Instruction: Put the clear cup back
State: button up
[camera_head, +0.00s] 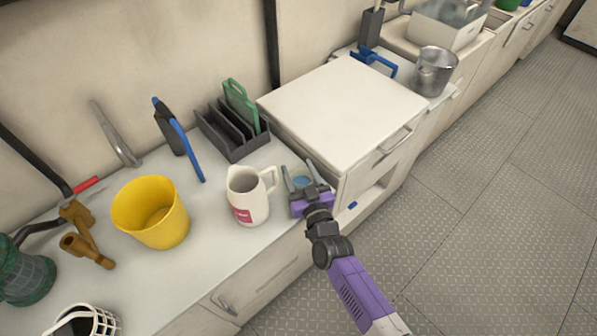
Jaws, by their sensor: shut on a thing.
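My gripper (303,184) is at the front edge of the counter, just right of the white jug. It is shut on a small clear cup (301,182), which looks bluish between the fingers. The fingers and gripper body hide much of the cup. I cannot tell whether the cup touches the counter or is held just above it.
The white jug (247,195) stands close on the left, with a yellow bucket (151,213) beyond it. A dark rack (232,134) with a green board is behind. A raised white cabinet (340,108) stands close on the right. Clear counter (215,262) lies in front of the bucket.

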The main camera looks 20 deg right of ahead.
jog(key=shift+f, duration=0.15)
jog(key=o, duration=1.5)
jog(key=shift+c, duration=0.2)
jog(key=shift+s, duration=0.2)
jog(key=s+a, duration=0.1)
jog(key=s, duration=1)
jog(key=shift+s, duration=0.3)
jog(key=shift+s, duration=0.1)
